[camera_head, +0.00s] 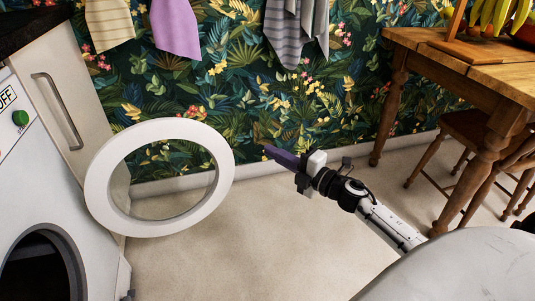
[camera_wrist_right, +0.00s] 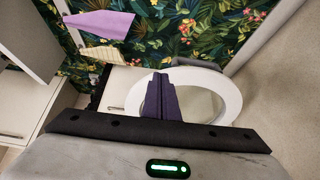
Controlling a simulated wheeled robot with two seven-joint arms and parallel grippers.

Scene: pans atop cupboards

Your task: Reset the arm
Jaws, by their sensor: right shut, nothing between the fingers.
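My right arm reaches in from the lower right in the head view. Its right gripper (camera_head: 271,152) is held in the air over the floor, to the right of the open round washer door (camera_head: 100,183). Its dark purple fingers are pressed together with nothing between them, and they also show together in the right wrist view (camera_wrist_right: 160,82). There the fingers overlap the round door (camera_wrist_right: 232,92) in the picture. My left gripper is in neither view.
The white washing machine (camera_head: 35,190) stands at the left, its drum opening dark, beside a pale cupboard (camera_head: 80,120). A wooden table (camera_head: 455,68) and stool (camera_head: 470,130) stand at the right. Towels, one of them purple (camera_head: 175,28), hang on the leafy wall. Carpet between is clear.

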